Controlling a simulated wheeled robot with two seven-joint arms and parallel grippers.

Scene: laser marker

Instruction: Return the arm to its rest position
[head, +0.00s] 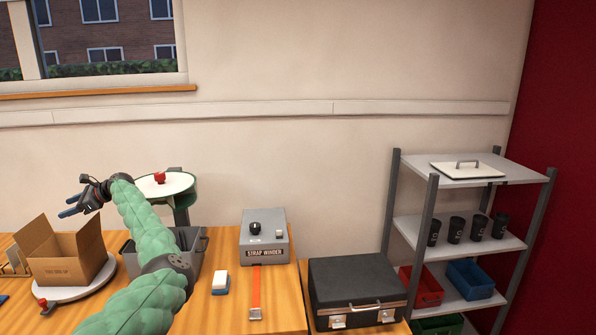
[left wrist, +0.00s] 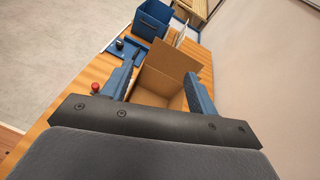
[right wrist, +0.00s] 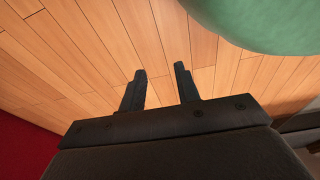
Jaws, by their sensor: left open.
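My left arm, in a green sleeve, reaches in from the bottom of the head view. Its gripper (head: 72,206) is above and beside an open cardboard box (head: 68,262). In the left wrist view the two blue fingers of the gripper (left wrist: 160,78) are apart with nothing held, and the box (left wrist: 160,85) shows beyond them. My right gripper is outside the head view. In the right wrist view its dark fingers (right wrist: 160,85) are apart and empty, above a wooden plank floor (right wrist: 100,50).
The box stands on a round white turntable (head: 75,290). A metal shelf (head: 470,240) stands at right. A blue bin (left wrist: 152,18) shows in the left wrist view.

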